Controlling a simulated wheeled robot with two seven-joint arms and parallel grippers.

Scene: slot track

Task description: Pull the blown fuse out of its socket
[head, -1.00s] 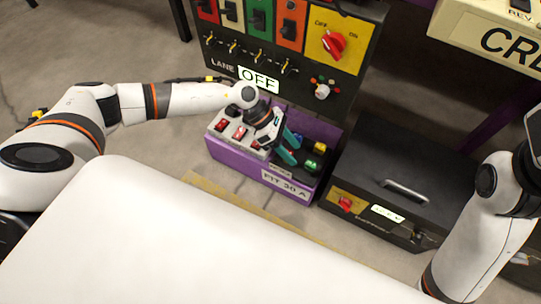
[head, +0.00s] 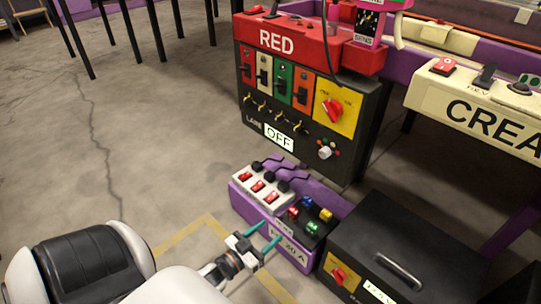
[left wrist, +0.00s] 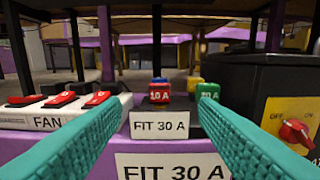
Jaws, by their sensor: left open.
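A black fuse block (head: 318,240) sits at the right of a purple ledge and holds several coloured fuses. The red fuse (head: 293,212), blue fuse (head: 306,202), yellow fuse (head: 325,214) and green fuse (head: 312,227) all stand in it. In the left wrist view the red fuse (left wrist: 159,96) reads 10 A and the green fuse (left wrist: 208,92) stands right of it; blue and yellow are partly hidden behind. I cannot tell which is blown. A "FIT 30 A" label (left wrist: 158,125) is in front. My left gripper (head: 274,230) is open and empty, its teal fingers apart from the block, facing its front.
A white switch box (head: 262,190) with red switches, marked FAN, adjoins the block on the left. A black case (head: 400,245) with a handle stands close on the right. The lane panel (head: 310,110) rises behind, reading OFF. The floor at the left is clear.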

